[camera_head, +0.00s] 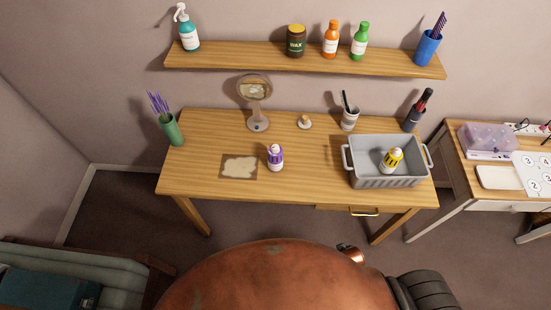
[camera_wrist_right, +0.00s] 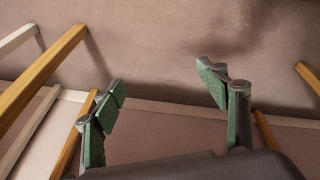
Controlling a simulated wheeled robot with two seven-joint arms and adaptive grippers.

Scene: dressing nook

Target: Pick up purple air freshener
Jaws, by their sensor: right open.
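The purple air freshener (camera_head: 275,158) is a small white and purple can. It stands upright on the wooden dressing table (camera_head: 215,185), left of the grey basket and just right of a brown mat with a pale patch. My right gripper (camera_wrist_right: 165,95) shows in the right wrist view with its green-padded fingers spread wide and nothing between them. That view shows table legs, floor and wall, and not the air freshener. My left gripper is in neither view.
A grey basket (camera_head: 386,182) holds a yellow can (camera_head: 391,160) on the table's right. A round mirror (camera_head: 256,92), a cup with a brush (camera_head: 348,112) and a mat (camera_head: 239,167) are also there. A shelf (camera_head: 230,57) hangs above. The table front is clear.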

